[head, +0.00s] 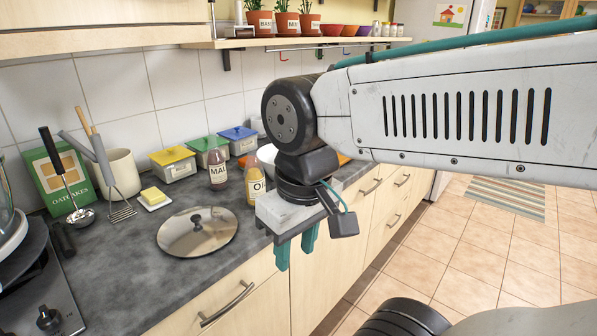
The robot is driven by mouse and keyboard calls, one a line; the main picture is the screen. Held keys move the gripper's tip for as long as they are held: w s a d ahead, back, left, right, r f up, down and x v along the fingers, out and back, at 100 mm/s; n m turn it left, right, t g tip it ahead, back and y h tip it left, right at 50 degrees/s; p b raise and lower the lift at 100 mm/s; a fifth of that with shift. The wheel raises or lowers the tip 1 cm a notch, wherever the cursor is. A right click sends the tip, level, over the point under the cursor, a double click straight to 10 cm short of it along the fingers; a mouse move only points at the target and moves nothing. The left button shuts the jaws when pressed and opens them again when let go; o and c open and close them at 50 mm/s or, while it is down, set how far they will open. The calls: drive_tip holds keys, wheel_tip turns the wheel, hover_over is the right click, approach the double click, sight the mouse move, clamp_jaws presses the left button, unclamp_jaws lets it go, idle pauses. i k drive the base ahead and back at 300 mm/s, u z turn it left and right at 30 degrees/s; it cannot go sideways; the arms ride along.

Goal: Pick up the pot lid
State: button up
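The pot lid (198,233) is a round, shiny metal disc with a black knob on top. It lies flat on the dark grey worktop, near the front edge, in the middle left of the head view. My gripper (296,252) points down to the right of the lid, in front of the worktop's edge and beside the drawer fronts. Its two teal fingers are apart, with a gap between them and nothing seen in it. The gripper does not touch the lid. My arm covers much of the right upper part of the view.
Behind the lid stand a butter dish (154,198), a dark bottle (217,165), an orange bottle (255,184) and lidded tubs (174,163). A utensil crock (119,173) and ladle (79,214) are at the left, beside the hob (35,290). Worktop around the lid is mostly clear.

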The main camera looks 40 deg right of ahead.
sight(200, 230)
drive_tip(key=z, duration=0.8)
drive_tip(key=i, duration=0.55)
drive_tip(key=u, duration=0.45)
